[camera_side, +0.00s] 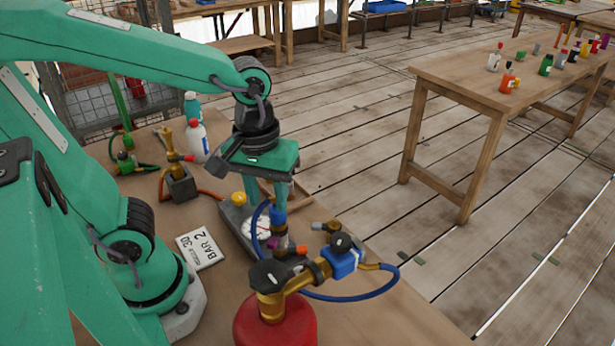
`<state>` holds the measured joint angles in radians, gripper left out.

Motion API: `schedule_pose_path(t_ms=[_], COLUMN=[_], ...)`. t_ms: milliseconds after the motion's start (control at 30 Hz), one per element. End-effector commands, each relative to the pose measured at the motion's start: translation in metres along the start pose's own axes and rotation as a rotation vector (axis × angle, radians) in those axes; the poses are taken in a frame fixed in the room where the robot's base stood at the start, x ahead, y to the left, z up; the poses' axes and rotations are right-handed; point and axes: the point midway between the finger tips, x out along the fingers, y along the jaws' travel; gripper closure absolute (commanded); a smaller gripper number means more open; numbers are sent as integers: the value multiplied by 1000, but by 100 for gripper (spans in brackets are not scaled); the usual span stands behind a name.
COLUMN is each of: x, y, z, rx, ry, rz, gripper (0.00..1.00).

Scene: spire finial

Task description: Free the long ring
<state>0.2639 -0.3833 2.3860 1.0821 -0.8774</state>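I cannot pick out a long ring in the side view. My gripper (275,205) points down over the workbench (340,322), with its green body above and its fingers partly hidden. A blue fitting (278,217) is at or just behind the fingertips, with a purple and a red part below it. I cannot tell whether the fingers touch it or are apart. Close by stand a dial scale (254,228) and a red cylinder (275,325) with a brass valve, black knobs and a blue block (343,262).
A blue hose (350,298) loops around the valve. A brass torch-like piece (178,170) and a white bottle (196,140) stand behind. Another table (510,65) holds small bottles.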

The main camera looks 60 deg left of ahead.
Motion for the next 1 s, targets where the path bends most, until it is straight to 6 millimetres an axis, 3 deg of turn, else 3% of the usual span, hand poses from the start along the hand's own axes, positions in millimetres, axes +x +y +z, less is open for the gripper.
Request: schedule_pose_path(t_ms=[567, 1000], x=[12, 57], y=[5, 2], z=[6, 8], rx=[-86, -85], ry=[-35, -37], rz=[-47, -49], gripper=[64, 64])
